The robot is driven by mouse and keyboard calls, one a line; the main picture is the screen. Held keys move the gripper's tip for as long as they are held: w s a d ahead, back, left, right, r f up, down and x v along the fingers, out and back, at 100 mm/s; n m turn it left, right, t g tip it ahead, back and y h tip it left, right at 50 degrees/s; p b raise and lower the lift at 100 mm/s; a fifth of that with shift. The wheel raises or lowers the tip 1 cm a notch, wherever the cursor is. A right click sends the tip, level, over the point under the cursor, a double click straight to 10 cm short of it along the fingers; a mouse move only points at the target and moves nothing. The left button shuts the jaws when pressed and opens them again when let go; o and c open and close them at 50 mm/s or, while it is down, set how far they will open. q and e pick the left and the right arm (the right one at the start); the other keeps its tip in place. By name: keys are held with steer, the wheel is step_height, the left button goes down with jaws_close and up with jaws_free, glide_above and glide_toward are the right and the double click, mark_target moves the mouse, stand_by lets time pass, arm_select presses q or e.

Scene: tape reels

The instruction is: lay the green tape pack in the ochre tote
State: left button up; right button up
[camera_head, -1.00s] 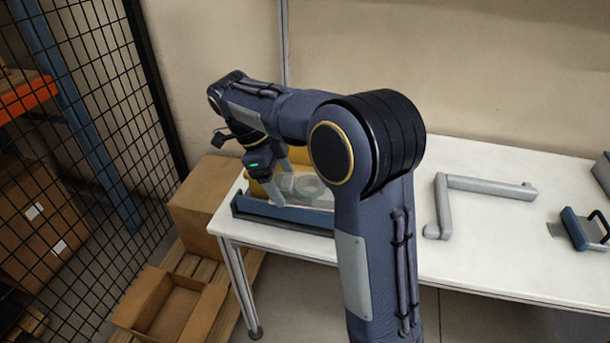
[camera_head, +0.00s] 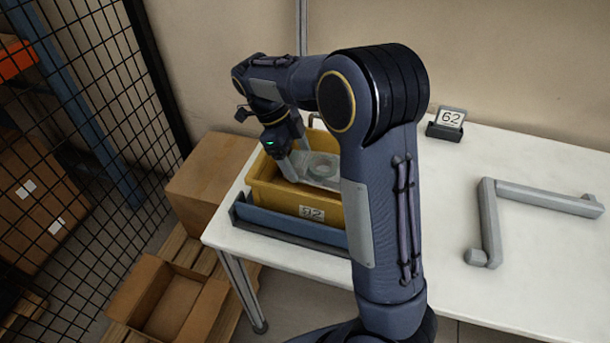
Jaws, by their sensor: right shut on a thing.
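My right gripper (camera_head: 297,163) reaches over the tote from behind my arm, fingers pointing down. It is shut on the green tape pack (camera_head: 322,170), a clear flat pack with a pale green ring inside. The pack shows within the tote's opening; I cannot tell whether it touches the floor of the tote. My right forearm hides the tote's right side. My left gripper is not in view.
A blue tray edge (camera_head: 290,229) runs along the tote's front. A sign reading 62 (camera_head: 450,117) stands at the back of the table. A grey bent handle (camera_head: 520,198) lies at right. Cardboard boxes (camera_head: 212,173) and a wire mesh fence (camera_head: 90,100) are at left.

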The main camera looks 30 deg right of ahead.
mark_target(297, 185)
step_height(297, 185, down, 6)
steer(key=shift+r, duration=0.1)
stand_by(0.4)
steer(key=o, duration=1.1)
